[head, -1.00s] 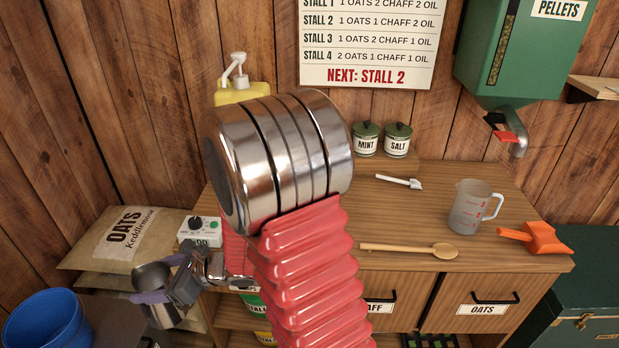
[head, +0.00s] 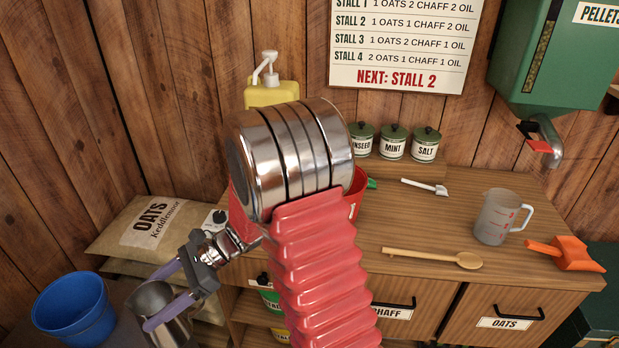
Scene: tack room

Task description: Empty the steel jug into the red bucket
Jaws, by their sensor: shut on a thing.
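The steel jug (head: 154,298) is at the lower left of the head view, raised in front of the oats sack. My gripper (head: 148,303) is shut on it, with one purple finger at each side. Its lower part is partly covered by a finger, and I cannot see what is in it. A red bucket (head: 355,192) with pale lettering stands on the bench, mostly hidden behind my arm. Only a strip of it shows at the arm's right side, with something green at its rim. The jug is well to the left of this bucket.
A blue bucket (head: 75,312) stands left of the jug. The oats sack (head: 158,228) lies behind. On the bench are a wooden spoon (head: 435,257), measuring jug (head: 497,218), orange scoop (head: 568,254), several lidded tins and a yellow pump bottle (head: 270,93).

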